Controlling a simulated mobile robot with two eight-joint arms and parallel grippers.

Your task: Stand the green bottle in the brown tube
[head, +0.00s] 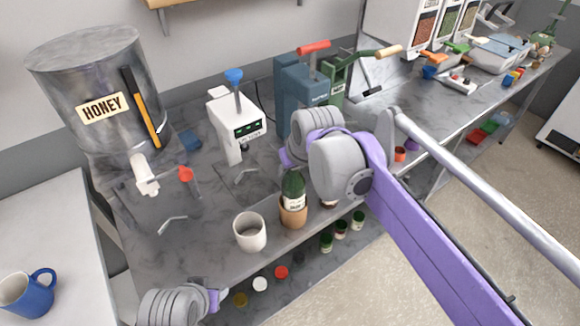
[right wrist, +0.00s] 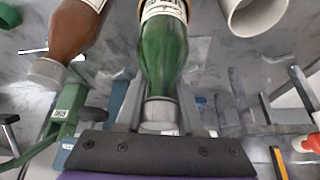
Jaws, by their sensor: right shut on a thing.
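The green bottle (head: 292,187) stands upright in the head view, with its lower part inside the brown tube (head: 293,217). Its white label shows just above the tube's rim. My right gripper (right wrist: 160,112) is shut on the bottle at its neck and grey cap. The green bottle (right wrist: 165,50) fills the middle of the right wrist view, between the two fingers. The bottle's base is hidden in the tube, so I cannot tell whether it rests on the bottom. Only part of my left gripper (head: 214,299) shows at the lower edge; its fingers are unclear.
A white cup-like container (head: 249,236) stands just left of the brown tube. A brown bottle (right wrist: 76,30) is close on the other side. A white press (head: 236,125) and a honey drum (head: 95,95) stand behind. Small jars sit on the shelf below the counter's front edge.

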